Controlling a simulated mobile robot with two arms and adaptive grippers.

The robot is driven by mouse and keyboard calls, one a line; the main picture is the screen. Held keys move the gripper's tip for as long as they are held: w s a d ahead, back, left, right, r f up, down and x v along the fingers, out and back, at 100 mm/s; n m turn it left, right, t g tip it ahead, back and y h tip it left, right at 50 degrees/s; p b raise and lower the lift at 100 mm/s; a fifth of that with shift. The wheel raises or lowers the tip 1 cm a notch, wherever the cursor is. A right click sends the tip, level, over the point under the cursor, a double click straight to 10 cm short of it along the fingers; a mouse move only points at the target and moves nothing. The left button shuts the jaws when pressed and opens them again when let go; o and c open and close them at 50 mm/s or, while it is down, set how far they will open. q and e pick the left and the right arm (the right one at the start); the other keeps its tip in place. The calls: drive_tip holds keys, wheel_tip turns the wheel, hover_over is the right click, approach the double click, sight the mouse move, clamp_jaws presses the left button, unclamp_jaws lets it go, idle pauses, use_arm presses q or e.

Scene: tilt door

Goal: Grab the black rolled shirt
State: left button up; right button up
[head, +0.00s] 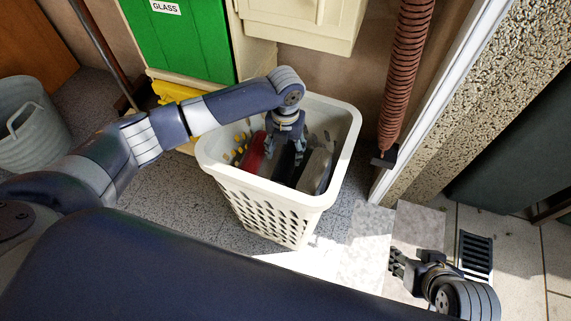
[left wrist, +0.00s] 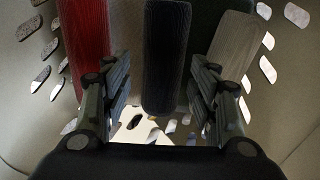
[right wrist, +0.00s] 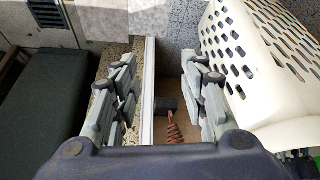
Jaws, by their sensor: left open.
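The black rolled shirt (left wrist: 165,60) shows in the left wrist view between a red roll (left wrist: 88,35) and a grey-brown roll (left wrist: 230,50). In the head view the rolls stand inside the white laundry basket (head: 262,188), the red roll (head: 252,152) left and the grey one (head: 318,168) right; the black one is largely hidden. My left gripper (head: 286,152) reaches down into the basket. It is open, with its fingers (left wrist: 160,78) on either side of the black roll's near end; I cannot tell if they touch it. My right gripper (right wrist: 157,68) is open and empty, outside the basket.
The basket's perforated walls surround my left gripper. A green panel marked GLASS (head: 185,40) and a cream cabinet (head: 305,20) stand behind. A rusty spring (head: 405,75) and white door frame (head: 440,95) are at right. A grey bucket (head: 30,135) stands far left.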

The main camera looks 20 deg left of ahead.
sight(286, 158)
use_arm(q)
drive_tip(key=shift+f, duration=0.55)
wheel_tip(286, 158, down, 4)
drive_tip(key=shift+d+f+b, duration=0.15)
drive_tip(key=shift+f+b, duration=0.1)
drive_tip(key=shift+b, duration=0.85)
drive_tip(key=shift+f, duration=0.15)
drive_tip(key=c, duration=0.9)
use_arm(e)
drive_tip(key=w+a+r+t+y, duration=0.1)
drive_tip(key=w+a+r+t, duration=0.3)
drive_tip(key=w, duration=0.6)
wheel_tip(286, 158, up, 3)
drive_tip(key=shift+t+y, duration=0.4)
drive_tip(key=shift+t, duration=0.8)
